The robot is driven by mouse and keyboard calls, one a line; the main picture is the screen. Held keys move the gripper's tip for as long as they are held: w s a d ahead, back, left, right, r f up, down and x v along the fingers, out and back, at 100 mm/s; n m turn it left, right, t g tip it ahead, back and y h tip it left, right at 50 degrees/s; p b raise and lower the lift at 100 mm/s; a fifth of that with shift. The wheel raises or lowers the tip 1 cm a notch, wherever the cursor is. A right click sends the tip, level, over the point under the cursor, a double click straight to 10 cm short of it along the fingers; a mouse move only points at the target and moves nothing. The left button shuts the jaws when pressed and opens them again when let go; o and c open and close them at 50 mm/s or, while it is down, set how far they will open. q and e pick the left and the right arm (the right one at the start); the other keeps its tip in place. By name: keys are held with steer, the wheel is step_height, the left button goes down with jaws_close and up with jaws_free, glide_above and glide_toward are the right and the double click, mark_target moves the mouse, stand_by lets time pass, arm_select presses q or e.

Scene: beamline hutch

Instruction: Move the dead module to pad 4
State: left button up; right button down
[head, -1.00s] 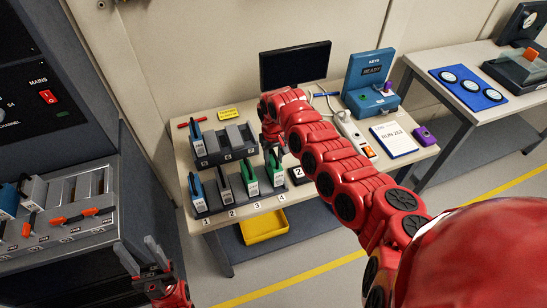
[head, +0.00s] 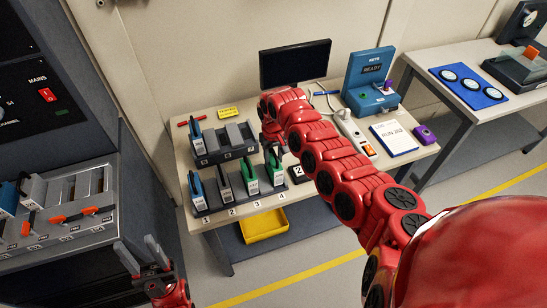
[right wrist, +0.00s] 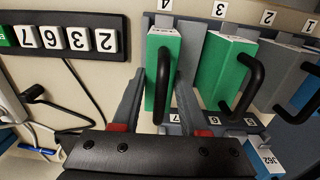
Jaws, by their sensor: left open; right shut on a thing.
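A green module (head: 278,172) with a dark handle stands at pad 4 of the front rack (head: 240,206). My right gripper (head: 270,143) is above it, and in the right wrist view my right gripper (right wrist: 157,85) is shut on this green module (right wrist: 163,65). Whether its base is fully seated is hidden. Another green module (head: 250,183) is at pad 3, a grey one (head: 225,184) at pad 2 and a blue one (head: 198,192) at pad 1. No visible mark tells which is dead. My left gripper (head: 138,250) is open and empty, low at the left.
A rear rack (head: 230,157) holds a blue module (head: 196,138) and grey blocks. A monitor (head: 295,63), a blue key box (head: 370,85) and a power strip (head: 352,130) stand behind and right. A yellow bin (head: 264,226) is below the table.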

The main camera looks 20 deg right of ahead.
steer(key=shift+f, duration=0.3)
steer(key=shift+c, duration=1.8)
jaws_free()
step_height(320, 180, up, 11)
steer(key=b, duration=0.3)
steer(key=shift+w+r+b, duration=0.1)
steer(key=shift+r+b, duration=0.1)
steer(key=shift+b, duration=0.2)
step_height(320, 180, up, 6)
steer(key=shift+f, duration=0.1)
